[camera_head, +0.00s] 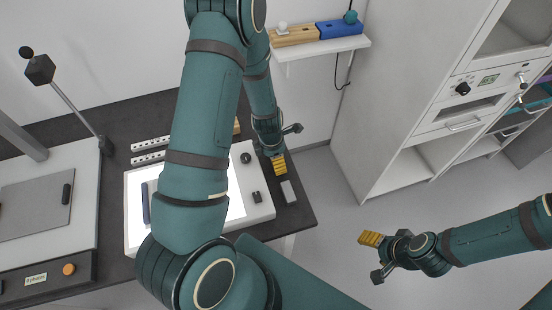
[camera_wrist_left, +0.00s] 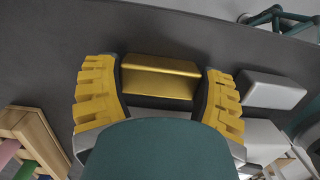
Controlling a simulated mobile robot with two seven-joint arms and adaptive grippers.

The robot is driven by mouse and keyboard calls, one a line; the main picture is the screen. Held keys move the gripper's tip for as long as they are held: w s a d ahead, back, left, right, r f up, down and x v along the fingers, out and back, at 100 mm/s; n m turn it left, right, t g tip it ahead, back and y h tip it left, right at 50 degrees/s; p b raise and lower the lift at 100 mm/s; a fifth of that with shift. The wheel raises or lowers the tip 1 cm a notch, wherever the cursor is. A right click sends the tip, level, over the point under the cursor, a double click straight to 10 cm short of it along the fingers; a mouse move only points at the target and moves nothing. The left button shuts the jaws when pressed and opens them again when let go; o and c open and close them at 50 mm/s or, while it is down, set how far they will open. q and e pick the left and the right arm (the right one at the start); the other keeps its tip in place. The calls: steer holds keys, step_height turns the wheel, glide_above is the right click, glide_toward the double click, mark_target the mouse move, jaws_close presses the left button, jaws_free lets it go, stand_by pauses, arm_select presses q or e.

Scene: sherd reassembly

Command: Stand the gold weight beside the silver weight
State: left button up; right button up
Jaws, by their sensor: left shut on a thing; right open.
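The gold weight (camera_wrist_left: 160,78) is a shiny gold bar between the yellow fingers of my left gripper (camera_wrist_left: 160,95) in the left wrist view. The gripper is shut on it; whether the bar touches the dark table I cannot tell. The silver weight (camera_wrist_left: 272,90) is a plain grey bar lying just right of the right finger, apart from the gold one. In the head view the silver weight (camera_head: 288,191) lies near the table's right edge, just below my left gripper (camera_head: 279,165); the gold weight is not distinct there. My right gripper (camera_head: 371,239) is open and empty over the floor.
A white lit panel (camera_head: 262,208) lies on the dark table (camera_head: 297,214), left of the silver weight, partly hidden by my left arm. A wooden rack (camera_wrist_left: 35,140) shows in the wrist view. A wall shelf (camera_head: 325,47) is behind, a white cabinet (camera_head: 400,90) at right.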

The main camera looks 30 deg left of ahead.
arm_select(q)
steer(key=shift+r, duration=0.1)
steer(key=shift+f, duration=0.2)
steer(key=o, duration=1.2)
steer(key=shift+o, duration=0.2)
step_height(320, 180, up, 12)
steer(key=s+p, duration=0.1)
steer(key=p, duration=0.3)
steer(key=shift+a+r, duration=0.15)
steer(key=shift+a, duration=0.3)
steer(key=shift+s, duration=0.15)
